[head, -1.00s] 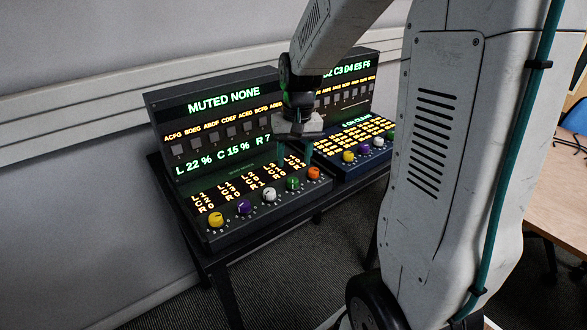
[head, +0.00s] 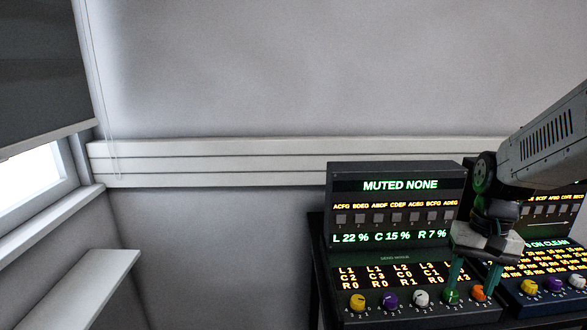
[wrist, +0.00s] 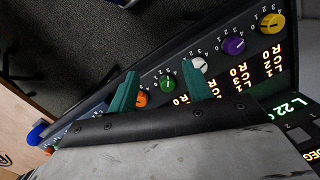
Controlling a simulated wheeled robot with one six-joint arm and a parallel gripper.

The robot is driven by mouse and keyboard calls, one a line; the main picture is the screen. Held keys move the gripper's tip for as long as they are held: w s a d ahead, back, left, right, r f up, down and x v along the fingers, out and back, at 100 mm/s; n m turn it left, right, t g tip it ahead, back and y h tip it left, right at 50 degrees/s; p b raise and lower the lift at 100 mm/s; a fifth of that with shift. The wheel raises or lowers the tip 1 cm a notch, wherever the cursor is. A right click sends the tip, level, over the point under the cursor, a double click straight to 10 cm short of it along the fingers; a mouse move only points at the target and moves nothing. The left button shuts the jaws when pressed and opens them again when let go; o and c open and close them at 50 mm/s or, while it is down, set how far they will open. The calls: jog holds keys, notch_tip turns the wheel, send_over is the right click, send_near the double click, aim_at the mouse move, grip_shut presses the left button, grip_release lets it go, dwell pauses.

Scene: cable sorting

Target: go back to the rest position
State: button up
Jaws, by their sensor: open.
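My gripper (head: 472,282) is open and empty, its two green fingers pointing down in front of the left console (head: 344,262). In the head view the fingers overlap the green knob (head: 451,296) and the orange knob (head: 478,293). In the wrist view my gripper (wrist: 160,88) shows its fingers apart, with the green knob (wrist: 168,82) between them in the picture. The orange knob (wrist: 141,99) is partly hidden by a finger there. I cannot tell whether the fingers touch the panel.
White (head: 421,298), purple (head: 390,300) and yellow (head: 357,301) knobs line the left console. A second console (head: 545,300) stands to its right, partly behind my arm. A wall rail (head: 220,162) runs behind. A ledge (head: 90,290) and window are at far left.

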jog(key=s+a+r+n+t, duration=0.1)
jog(key=s+a+r, duration=0.3)
jog(key=s, duration=0.4)
jog(key=s+a+r+n+t, duration=0.1)
jog(key=s+a+r+n, duration=0.2)
jog(key=s, duration=0.5)
jog(key=shift+a+r+t+h, duration=0.3)
jog(key=shift+a+r+h, duration=0.15)
jog(key=shift+a, duration=0.7)
